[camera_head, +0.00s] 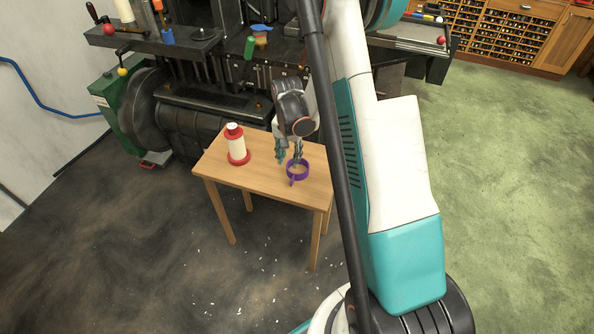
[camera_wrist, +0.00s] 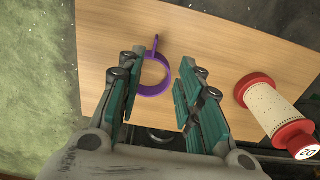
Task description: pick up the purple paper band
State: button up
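The purple paper band (camera_head: 291,178) is a ring with a short tab, on the right part of the small wooden table (camera_head: 222,165). In the wrist view the band (camera_wrist: 166,85) lies ahead of my gripper (camera_wrist: 153,95), with the tab pointing away. My gripper (camera_head: 289,154) is over the table at the band, with its fingers spread apart and nothing held between them. In the wrist view part of the band's left side is close to or behind the left finger. I cannot tell whether the fingers touch it.
A cream spool with red ends (camera_head: 237,147) stands on the table left of the band; it also shows in the wrist view (camera_wrist: 270,106). A large dark machine (camera_head: 195,115) stands behind the table. Small white scraps lie on the dark floor in front. Green floor is open at right.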

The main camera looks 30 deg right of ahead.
jog(key=b, duration=0.2)
send_over(292, 179)
jog(key=f, duration=0.6)
jog(key=shift+w+a+f, duration=0.15)
jog(key=shift+w+f, duration=0.25)
jog(key=shift+s+f+b, duration=0.15)
jog(key=shift+f+b, duration=0.55)
jog(key=shift+f, duration=0.7)
jog(key=shift+s+f+b, duration=0.15)
jog(key=shift+f+b, duration=0.5)
jog(key=shift+f, duration=0.7)
jog(key=shift+r, duration=0.1)
grip_shut()
